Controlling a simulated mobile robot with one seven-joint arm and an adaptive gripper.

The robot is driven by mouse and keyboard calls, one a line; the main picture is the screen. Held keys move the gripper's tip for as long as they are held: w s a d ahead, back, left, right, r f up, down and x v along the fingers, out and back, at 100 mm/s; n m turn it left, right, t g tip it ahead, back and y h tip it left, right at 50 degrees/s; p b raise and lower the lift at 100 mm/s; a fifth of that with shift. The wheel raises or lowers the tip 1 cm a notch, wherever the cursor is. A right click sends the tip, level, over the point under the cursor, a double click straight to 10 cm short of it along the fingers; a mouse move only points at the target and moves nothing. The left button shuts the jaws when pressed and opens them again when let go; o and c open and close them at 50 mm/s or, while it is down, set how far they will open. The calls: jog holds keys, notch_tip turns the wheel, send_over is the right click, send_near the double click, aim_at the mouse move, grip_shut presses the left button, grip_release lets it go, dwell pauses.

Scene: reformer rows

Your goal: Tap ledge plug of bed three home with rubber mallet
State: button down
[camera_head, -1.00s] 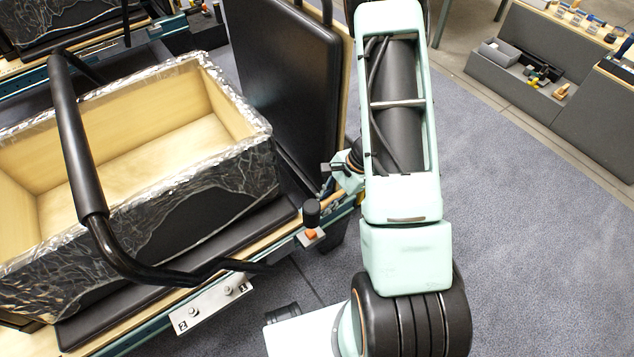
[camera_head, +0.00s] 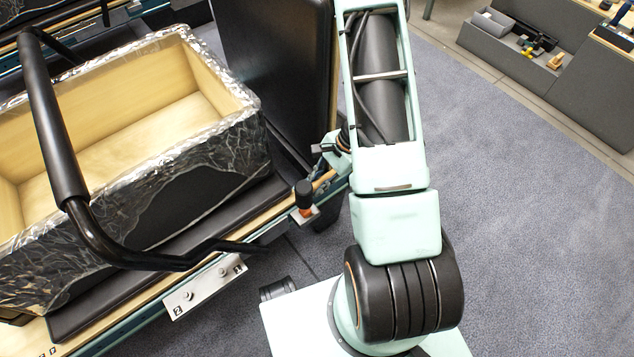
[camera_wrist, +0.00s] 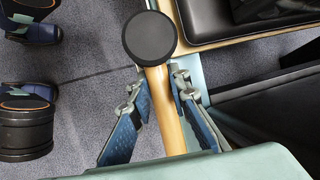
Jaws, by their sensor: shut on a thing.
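My gripper (camera_wrist: 160,105) is shut on the wooden handle (camera_wrist: 168,118) of the rubber mallet. In the wrist view the mallet's round black head (camera_wrist: 149,38) is beyond the fingertips, beside the bed's rail. In the head view my gripper (camera_head: 333,158) is partly behind my arm, and the handle (camera_head: 323,182) runs down to the left. The black head (camera_head: 304,193) stands just above an orange plug (camera_head: 306,211) at a small pale ledge on the bed's edge. I cannot tell whether head and plug touch. The wrist view does not show the plug.
A foil-wrapped open wooden box (camera_head: 150,170) stands on the bed at left, with a black curved bar (camera_head: 50,120) across it. A metal plate (camera_head: 203,288) with two studs is on the rail. A dark upright pad (camera_head: 275,70) stands behind. Grey floor at right is clear.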

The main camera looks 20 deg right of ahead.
notch_tip(320, 180, down, 5)
jog(key=b, duration=0.5)
jog(key=shift+r+p, duration=1.45)
jog(key=shift+r, duration=0.75)
jog(key=shift+r, duration=0.15)
notch_tip(320, 180, down, 5)
jog(key=b, duration=0.5)
jog(key=shift+r+p, duration=1.45)
jog(key=shift+r, duration=0.65)
jog(key=shift+r, duration=0.2)
